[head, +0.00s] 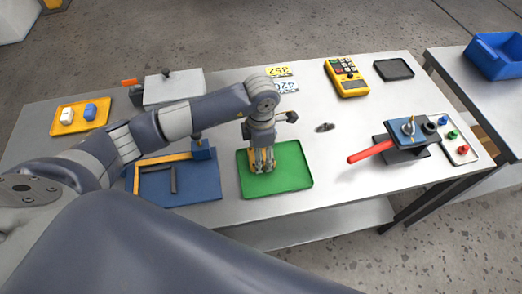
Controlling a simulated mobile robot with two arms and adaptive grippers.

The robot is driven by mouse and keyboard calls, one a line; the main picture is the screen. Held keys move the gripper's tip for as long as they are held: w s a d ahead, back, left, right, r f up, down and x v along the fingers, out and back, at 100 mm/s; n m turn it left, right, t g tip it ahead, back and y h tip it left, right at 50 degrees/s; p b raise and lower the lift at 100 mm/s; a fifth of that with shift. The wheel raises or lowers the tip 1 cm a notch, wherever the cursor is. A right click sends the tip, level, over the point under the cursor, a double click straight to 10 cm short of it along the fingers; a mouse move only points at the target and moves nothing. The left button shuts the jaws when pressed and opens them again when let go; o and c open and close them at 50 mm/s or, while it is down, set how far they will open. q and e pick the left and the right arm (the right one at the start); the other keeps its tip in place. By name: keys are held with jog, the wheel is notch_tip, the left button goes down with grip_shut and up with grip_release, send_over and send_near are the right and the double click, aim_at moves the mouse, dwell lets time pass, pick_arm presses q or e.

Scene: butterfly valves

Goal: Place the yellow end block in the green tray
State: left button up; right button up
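The green tray (293,180) lies flat near the front of the table. My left gripper (262,168) points down over the left half of the tray, with its fingertips low, close to the tray floor. Yellow-orange patches, likely the yellow end block (251,157), show around the fingers. The fingers hide most of it, so I cannot tell whether they grip it or whether it touches the tray. My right gripper is not in view.
Left of the tray is a blue mat (205,187) with a yellow bar (165,159) and a blue block (201,150). A valve with a red handle (370,152) stands to the right. A yellow meter (346,78) lies behind. The tray's right half is clear.

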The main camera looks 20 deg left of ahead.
pick_arm(q)
jog(key=shift+f, duration=0.1)
jog(key=o, duration=0.9)
jog(key=shift+f, duration=0.1)
jog(key=o, duration=0.5)
jog(key=shift+c, duration=0.2)
jog(key=shift+r, duration=0.2)
notch_tip(320, 180, up, 12)
jog(key=b, duration=0.3)
